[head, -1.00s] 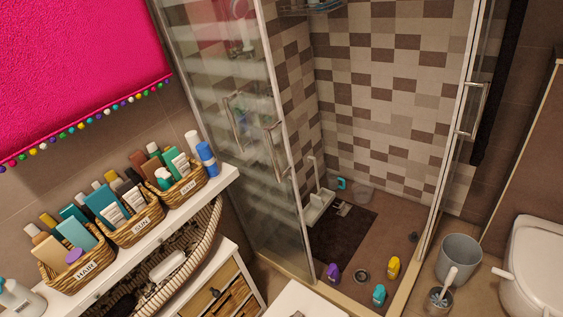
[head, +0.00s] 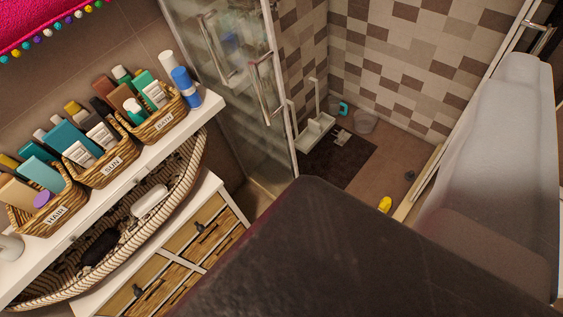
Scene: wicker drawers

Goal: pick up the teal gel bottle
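A teal item (head: 343,108) is small at the back of the shower floor; I cannot tell if it is a bottle. The teal bottle seen earlier on the near shower floor is hidden behind a large dark shape at bottom centre. Teal bottles also stand in the shelf baskets: a large one (head: 67,141) in the SUN basket and one (head: 42,174) in the HAIR basket. I cannot tell which is the gel bottle. The dark shape and a grey form at right look like parts of my arm. No gripper fingers show.
The yellow bottle (head: 384,204) is partly visible on the shower floor. The glass shower door (head: 228,90) stands left of the opening. A white shelf (head: 120,187) holds the baskets above a drawer unit (head: 190,245). A dark mat (head: 345,155) lies in the shower.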

